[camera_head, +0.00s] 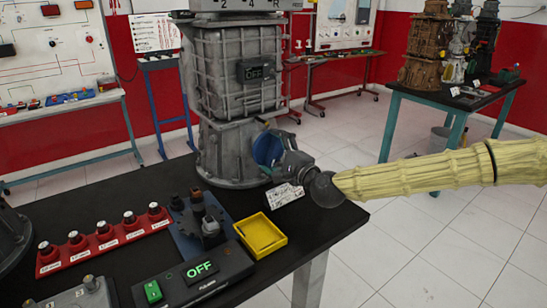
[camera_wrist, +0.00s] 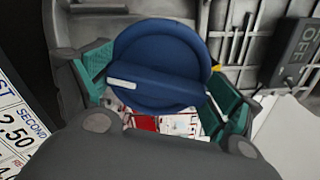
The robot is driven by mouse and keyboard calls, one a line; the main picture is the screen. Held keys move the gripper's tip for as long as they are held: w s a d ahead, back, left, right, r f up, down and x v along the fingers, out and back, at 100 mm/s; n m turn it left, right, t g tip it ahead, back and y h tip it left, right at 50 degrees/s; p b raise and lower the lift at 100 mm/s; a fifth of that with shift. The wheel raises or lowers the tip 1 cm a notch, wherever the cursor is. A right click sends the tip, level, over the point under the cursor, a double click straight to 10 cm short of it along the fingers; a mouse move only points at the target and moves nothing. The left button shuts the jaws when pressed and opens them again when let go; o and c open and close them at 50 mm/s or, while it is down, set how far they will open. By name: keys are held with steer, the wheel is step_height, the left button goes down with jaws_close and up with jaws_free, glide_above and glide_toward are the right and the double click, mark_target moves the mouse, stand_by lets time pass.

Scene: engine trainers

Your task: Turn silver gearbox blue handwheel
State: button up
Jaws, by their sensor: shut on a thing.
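The silver gearbox (camera_head: 238,90) stands upright on the black table, with a dark OFF display on its side. Its blue handwheel (camera_head: 268,149) is low on the gearbox's right side. In the wrist view the handwheel (camera_wrist: 160,62) is a round blue disc with a raised bar and a white mark on the bar's left end. My gripper (camera_head: 284,156) reaches in from the right. In the wrist view its green-padded fingers (camera_wrist: 160,88) are on either side of the handwheel, shut on it. The handwheel's lower edge is partly hidden by my gripper.
Another table (camera_head: 450,95) with gearboxes stands back right. Floor to the right is clear.

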steer(key=shift+d+m+b, duration=0.1)
steer(key=shift+m+b, duration=0.25)
steer(key=shift+m, duration=0.35)
steer(key=o, duration=0.7)
steer(key=shift+o, duration=0.2)
steer(key=shift+d, duration=0.1)
steer(key=v, duration=1.2)
steer(key=shift+r, duration=0.1)
